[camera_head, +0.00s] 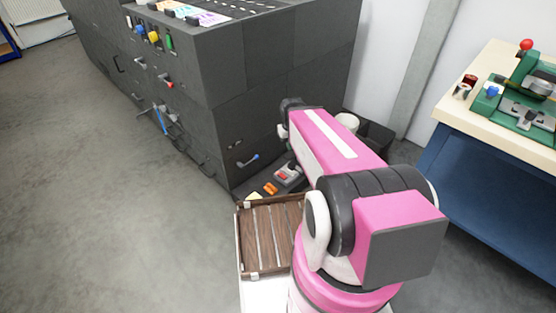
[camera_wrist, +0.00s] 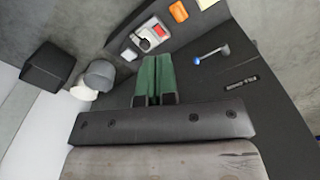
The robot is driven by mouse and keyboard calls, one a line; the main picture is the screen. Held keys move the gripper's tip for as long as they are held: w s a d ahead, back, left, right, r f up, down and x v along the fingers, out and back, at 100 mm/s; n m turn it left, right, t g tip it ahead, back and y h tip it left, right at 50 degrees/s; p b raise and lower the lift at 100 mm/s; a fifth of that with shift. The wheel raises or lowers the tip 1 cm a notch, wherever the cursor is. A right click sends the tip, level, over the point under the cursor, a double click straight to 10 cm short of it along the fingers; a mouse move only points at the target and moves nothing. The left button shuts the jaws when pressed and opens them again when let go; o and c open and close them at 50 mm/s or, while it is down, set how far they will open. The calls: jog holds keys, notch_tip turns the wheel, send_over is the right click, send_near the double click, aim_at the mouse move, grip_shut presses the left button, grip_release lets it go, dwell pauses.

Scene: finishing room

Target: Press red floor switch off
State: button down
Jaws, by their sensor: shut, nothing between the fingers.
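The red switch (camera_wrist: 159,30) sits on a grey-and-white box (camera_wrist: 143,39) low beside the dark machine. In the head view it shows as a small red patch (camera_head: 282,174) on a grey box, just left of my arm. My gripper (camera_wrist: 154,60) shows in the wrist view as two green fingers side by side, shut and empty. In that picture the fingertips lie just below the switch box; I cannot tell the distance between them. In the head view my arm hides the gripper. Whether the switch is on or off is too small to tell.
Orange blocks (camera_wrist: 178,11) lie beside the switch box. The dark machine (camera_head: 215,75) has protruding handles, including a blue-tipped lever (camera_head: 252,158). A wooden slatted tray (camera_head: 268,238) is in front. A blue workbench (camera_head: 480,180) stands right. Open floor (camera_head: 90,200) lies left.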

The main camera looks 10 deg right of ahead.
jog(key=w+f+n, duration=1.1)
jog(key=f+n, duration=0.1)
jog(key=n+t, duration=0.1)
jog(key=n, duration=1)
send_over(281, 174)
jog(key=s+d, duration=0.1)
jog(key=s, duration=0.1)
notch_tip(281, 174, down, 13)
jog(key=shift+w+y, duration=0.2)
jog(key=shift+y, duration=0.2)
jog(key=shift+r, duration=0.1)
jog(key=f, duration=0.4)
jog(key=w+f, duration=0.1)
jog(key=f, duration=0.4)
jog(key=a+f, duration=0.1)
jog(key=f, duration=0.4)
jog(key=shift+w, duration=0.2)
